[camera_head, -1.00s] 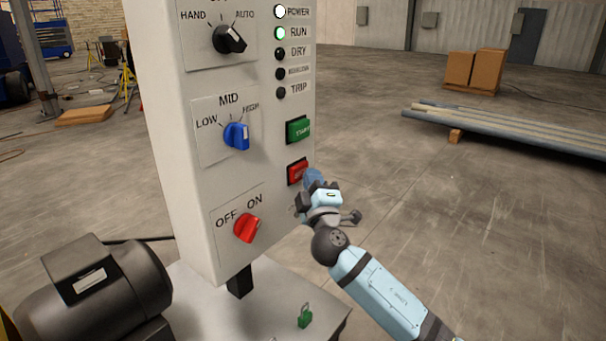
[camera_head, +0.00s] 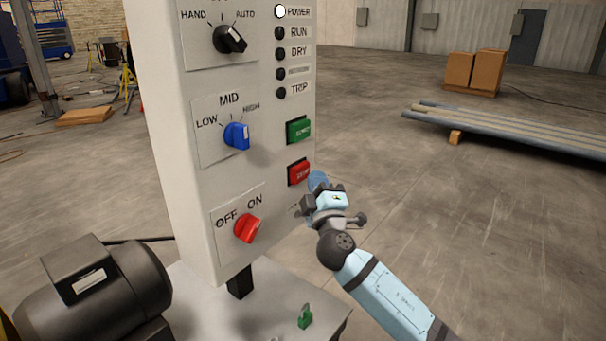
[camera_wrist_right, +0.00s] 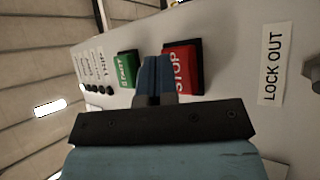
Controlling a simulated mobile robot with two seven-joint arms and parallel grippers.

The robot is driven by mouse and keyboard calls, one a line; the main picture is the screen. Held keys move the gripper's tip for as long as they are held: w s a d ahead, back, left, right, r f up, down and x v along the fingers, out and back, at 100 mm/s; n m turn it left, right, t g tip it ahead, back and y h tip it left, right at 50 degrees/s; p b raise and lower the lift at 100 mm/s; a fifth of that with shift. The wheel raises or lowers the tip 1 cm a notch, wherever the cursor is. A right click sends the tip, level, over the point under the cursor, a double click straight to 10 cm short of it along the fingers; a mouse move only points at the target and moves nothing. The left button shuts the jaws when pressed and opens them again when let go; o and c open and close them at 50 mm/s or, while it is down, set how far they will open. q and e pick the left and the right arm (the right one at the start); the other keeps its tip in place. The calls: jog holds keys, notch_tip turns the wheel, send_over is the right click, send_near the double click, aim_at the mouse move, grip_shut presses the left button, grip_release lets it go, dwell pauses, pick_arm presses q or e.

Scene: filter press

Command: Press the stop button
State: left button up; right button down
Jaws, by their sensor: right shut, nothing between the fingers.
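The red stop button (camera_head: 299,173) sits on the front of the grey control panel (camera_head: 210,180), below the green start button (camera_head: 299,130). My right gripper (camera_head: 317,180) is shut and empty, just right of the stop button in the head view. In the right wrist view the shut fingers (camera_wrist_right: 153,75) lie between the green start button (camera_wrist_right: 126,70) and the red stop button (camera_wrist_right: 182,68), covering part of the stop button's edge. I cannot tell whether they touch it. The power lamp (camera_head: 280,12) is lit; the run lamp (camera_head: 280,33) is dark. My left gripper is not in view.
The panel also carries a black knob (camera_head: 230,39), a blue knob (camera_head: 237,135) and a red off/on knob (camera_head: 246,228). A dark motor (camera_head: 95,290) stands at the lower left. A green padlock (camera_head: 305,317) is on the base.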

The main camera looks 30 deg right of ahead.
jog(key=shift+s+d, duration=0.1)
jog(key=shift+s, duration=0.15)
jog(key=s, duration=0.1)
jog(key=s+d, duration=0.1)
jog(key=s, duration=0.1)
jog(key=s+d, duration=0.1)
jog(key=shift+s, duration=0.2)
dwell(0.3)
dwell(0.6)
